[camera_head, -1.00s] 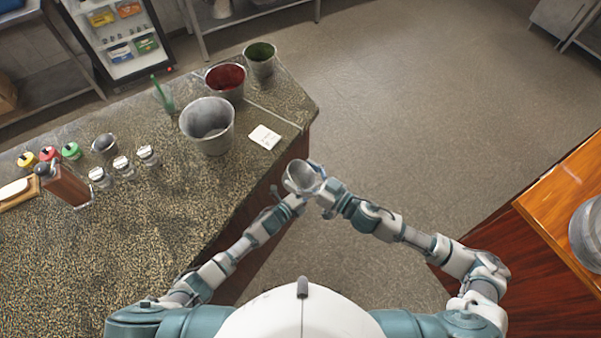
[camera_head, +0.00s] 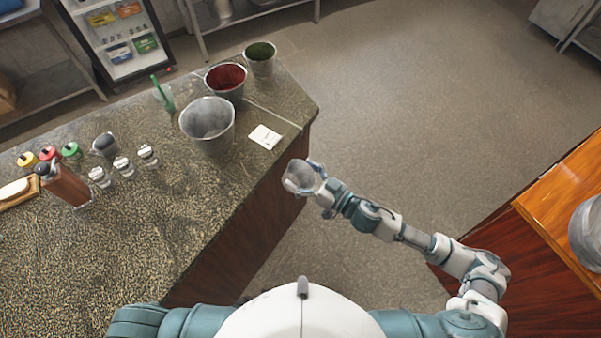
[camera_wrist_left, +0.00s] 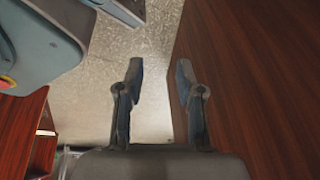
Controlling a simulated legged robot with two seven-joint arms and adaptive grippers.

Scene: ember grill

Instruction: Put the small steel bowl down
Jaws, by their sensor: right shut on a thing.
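The small steel bowl (camera_head: 299,178) is held off the counter, just beyond its right edge and above the floor. My right gripper (camera_head: 314,180) is shut on the bowl at its right side. The bowl looks tilted, and how the fingers sit on its rim is too small to tell. My left gripper is out of the head view. In the left wrist view my left gripper (camera_wrist_left: 159,72) is open and empty, with its two fingers apart beside a dark wooden panel.
The speckled counter (camera_head: 150,235) has a wide bare area at the front.

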